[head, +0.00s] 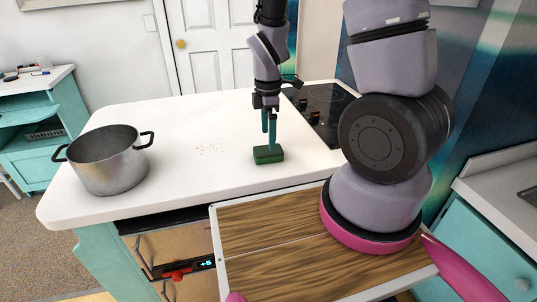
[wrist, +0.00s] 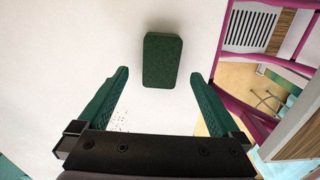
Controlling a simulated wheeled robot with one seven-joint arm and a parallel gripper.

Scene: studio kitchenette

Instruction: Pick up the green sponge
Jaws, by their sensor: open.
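The dark green sponge (head: 268,155) lies flat on the white countertop (head: 205,173). In the wrist view the sponge (wrist: 162,58) sits upper centre, lined up with the gap between the fingers and mostly beyond their tips. My gripper (head: 269,134) has teal fingers and points down at the sponge from just above. In the wrist view my gripper (wrist: 159,75) is open, with a finger on either side of the gap and nothing between them. Whether a fingertip touches the sponge cannot be told.
A metal pot (head: 107,163) with black handles stands on the counter's left. A black cooktop (head: 318,108) is at the back right. Small crumbs (head: 211,149) lie left of the sponge. The counter around the sponge is otherwise clear.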

